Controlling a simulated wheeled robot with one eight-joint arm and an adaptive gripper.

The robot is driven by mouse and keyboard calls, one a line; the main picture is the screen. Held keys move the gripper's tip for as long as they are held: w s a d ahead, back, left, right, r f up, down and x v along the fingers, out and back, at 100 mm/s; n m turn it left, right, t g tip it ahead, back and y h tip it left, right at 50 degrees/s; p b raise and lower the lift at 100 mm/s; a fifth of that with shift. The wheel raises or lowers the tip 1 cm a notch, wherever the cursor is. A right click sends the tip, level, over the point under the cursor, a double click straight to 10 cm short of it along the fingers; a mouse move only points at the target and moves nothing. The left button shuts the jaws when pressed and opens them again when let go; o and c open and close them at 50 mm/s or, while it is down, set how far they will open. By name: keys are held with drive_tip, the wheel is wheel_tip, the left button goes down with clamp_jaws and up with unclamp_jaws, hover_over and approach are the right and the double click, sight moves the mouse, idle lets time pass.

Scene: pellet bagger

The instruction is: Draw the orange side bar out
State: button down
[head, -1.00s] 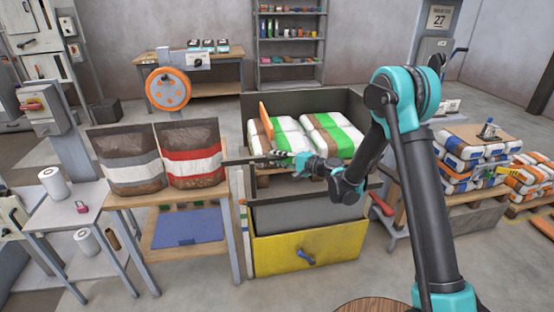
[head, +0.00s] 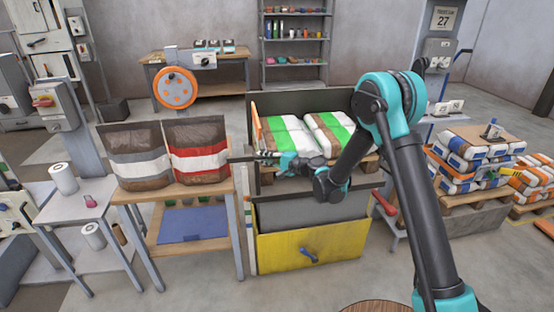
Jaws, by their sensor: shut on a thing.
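The orange side bar (head: 256,124) stands at the left end of the dark bin (head: 300,102), beside green and white sacks (head: 287,131). It is tilted slightly, and its upper part shows clear of the sacks. My gripper (head: 261,157) is low at the bin's left front, at the lower end of the bar, and is shut on it. The contact itself is small and partly hidden by my gripper, so the exact hold on the bar cannot be seen.
A brown and grey bag (head: 136,158) and a brown and red bag (head: 197,150) stand on a table close left of my gripper. A yellow drawer front (head: 310,246) is below. A loaded pallet (head: 462,175) stands at the right.

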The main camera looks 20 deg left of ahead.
drive_tip(key=s+a, duration=0.6)
drive_tip(key=a, duration=0.3)
drive_tip(key=shift+a, duration=0.3)
drive_tip(key=c, duration=1.5)
unclamp_jaws()
drive_tip(key=shift+c, duration=0.2)
drive_tip(key=shift+d, duration=0.15)
drive_tip(key=v, duration=1.1)
drive_tip(key=shift+d, duration=0.35)
